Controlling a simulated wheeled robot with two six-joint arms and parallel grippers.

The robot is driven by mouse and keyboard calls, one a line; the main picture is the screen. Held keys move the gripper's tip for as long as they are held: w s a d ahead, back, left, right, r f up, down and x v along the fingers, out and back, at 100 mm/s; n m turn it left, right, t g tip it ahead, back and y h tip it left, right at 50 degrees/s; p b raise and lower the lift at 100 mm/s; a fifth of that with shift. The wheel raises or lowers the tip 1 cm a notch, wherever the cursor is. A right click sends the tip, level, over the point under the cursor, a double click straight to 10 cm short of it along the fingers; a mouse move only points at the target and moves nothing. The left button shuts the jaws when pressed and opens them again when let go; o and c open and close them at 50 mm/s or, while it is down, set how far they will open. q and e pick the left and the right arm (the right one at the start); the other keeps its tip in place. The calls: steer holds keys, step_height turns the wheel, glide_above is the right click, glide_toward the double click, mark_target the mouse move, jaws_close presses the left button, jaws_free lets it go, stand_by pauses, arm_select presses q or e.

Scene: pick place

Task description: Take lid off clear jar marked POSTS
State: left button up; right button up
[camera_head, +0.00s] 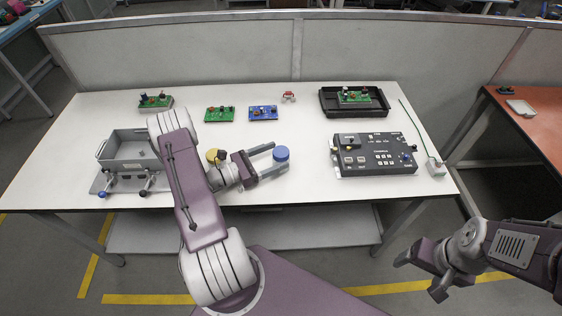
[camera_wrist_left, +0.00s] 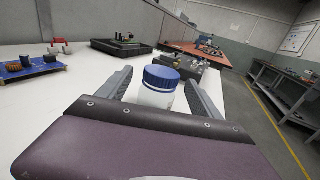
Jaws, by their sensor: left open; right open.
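A clear jar (camera_wrist_left: 155,98) with a blue lid (camera_wrist_left: 161,78) stands on the white table. The blue lid (camera_head: 281,154) also shows in the head view. No label is readable, so I cannot tell whether it is marked POSTS. My left gripper (camera_head: 277,157) is open, with a finger on either side of this jar; contact is not visible. In the left wrist view the jar sits between the fingers of my left gripper (camera_wrist_left: 158,84). A yellow lid (camera_head: 212,155) shows beside my left wrist, its container mostly hidden. My right gripper (camera_head: 419,276) is open and empty, off the table's front right.
A grey bin (camera_head: 128,139) stands at the table's left. Green (camera_head: 219,114) and blue (camera_head: 263,112) circuit boards lie behind the jars. A black tray (camera_head: 326,105) holds another board. A grey control box (camera_head: 374,170) is at right. Clear table lies between the jar and box.

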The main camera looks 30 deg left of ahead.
arm_select(q)
steer(key=x, duration=0.6)
steer(key=shift+s, duration=0.1)
steer(key=c, duration=1.5)
steer(key=shift+o, duration=0.2)
steer(key=s+d+r+p, duration=0.3)
steer(key=s+d+r, duration=0.4)
steer(key=d+r, duration=0.2)
step_height(320, 180, up, 2)
steer(key=shift+d+r, duration=0.1)
steer(key=shift+d, duration=0.1)
